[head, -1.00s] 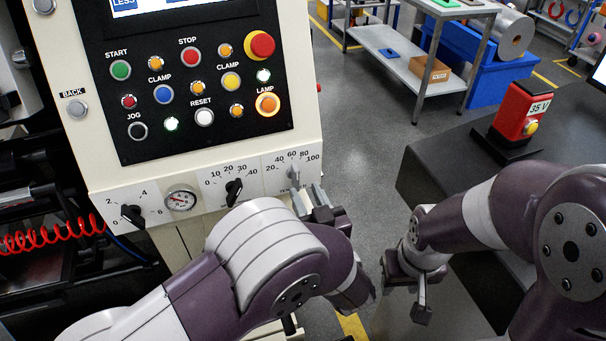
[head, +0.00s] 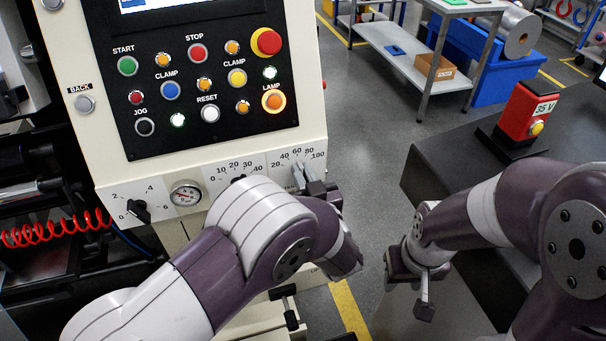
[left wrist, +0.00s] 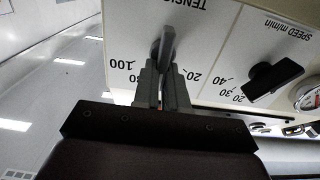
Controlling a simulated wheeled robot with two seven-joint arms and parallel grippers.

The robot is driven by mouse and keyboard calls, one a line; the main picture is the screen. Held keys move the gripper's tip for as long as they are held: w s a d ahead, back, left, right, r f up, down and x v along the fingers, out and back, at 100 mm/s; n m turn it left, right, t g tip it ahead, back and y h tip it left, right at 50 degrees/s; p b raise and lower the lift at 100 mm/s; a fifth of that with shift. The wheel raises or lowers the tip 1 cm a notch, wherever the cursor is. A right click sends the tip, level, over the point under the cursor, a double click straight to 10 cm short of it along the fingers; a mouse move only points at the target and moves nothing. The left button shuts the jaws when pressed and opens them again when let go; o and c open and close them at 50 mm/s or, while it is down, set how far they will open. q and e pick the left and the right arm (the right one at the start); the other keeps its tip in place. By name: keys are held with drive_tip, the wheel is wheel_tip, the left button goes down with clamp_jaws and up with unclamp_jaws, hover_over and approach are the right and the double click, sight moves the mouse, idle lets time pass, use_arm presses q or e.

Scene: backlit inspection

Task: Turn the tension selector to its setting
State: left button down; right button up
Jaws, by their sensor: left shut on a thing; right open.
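The tension selector is a grey knob (left wrist: 167,42) on the white scale plate at the right end of the lower panel (head: 314,153), with numbers up to 100. In the left wrist view the panel appears upside down. My left gripper (head: 305,180) is at this dial, with its two grey fingers (left wrist: 163,72) shut on the knob from either side. In the head view my fingers and arm cover most of the knob, so its exact reading cannot be told. My right gripper (head: 420,282) hangs open and empty, well right of the panel.
The black speed knob (left wrist: 272,78) is beside the tension dial, mostly hidden by my arm in the head view. A gauge (head: 186,194) and another black knob (head: 138,210) lie further left. Buttons fill the black panel (head: 205,90) above. A dark table (head: 445,165) stands right.

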use_arm(q)
drive_tip(key=shift+s+a+f+n+b, duration=0.1)
drive_tip(key=shift+a+n+b, duration=0.1)
drive_tip(key=shift+n+b, duration=1.15)
drive_tip(key=shift+a+f+n+b, duration=0.1)
drive_tip(key=shift+a+n+b, duration=0.05)
drive_tip(key=shift+n+b, duration=1.2)
drive_tip(key=shift+n, duration=0.3)
drive_tip(key=c, duration=1.2)
unclamp_jaws()
drive_tip(key=shift+s, duration=0.1)
drive_tip(key=v, duration=1.2)
drive_tip(key=shift+s+d+r, duration=0.1)
drive_tip(key=shift+s, duration=0.15)
